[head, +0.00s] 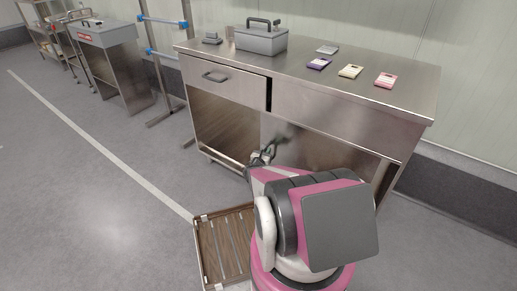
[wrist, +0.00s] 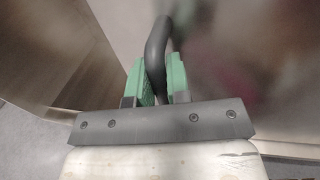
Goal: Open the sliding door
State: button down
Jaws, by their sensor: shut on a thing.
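The sliding door (head: 318,150) is a brushed steel panel in the lower front of a steel cabinet, under the drawers. It also shows in the wrist view as a shiny panel with a blurred pink reflection (wrist: 285,55). Its handle is a dark curved bar (wrist: 157,42) in the wrist view. My gripper (wrist: 162,80) is shut on this handle, with a green pad on each side of the bar. In the head view my gripper (head: 263,155) is at the cabinet front, partly hidden by my arm.
The cabinet top (head: 400,98) holds a grey toolbox (head: 261,40) and several small coloured items. A closed drawer (head: 222,80) has a bar handle. The floor to the left is free.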

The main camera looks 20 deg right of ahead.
jog(key=shift+s+d, duration=0.25)
jog(key=shift+s, duration=0.15)
jog(key=c, duration=1.1)
grip_release()
jog(key=shift+a, duration=0.1)
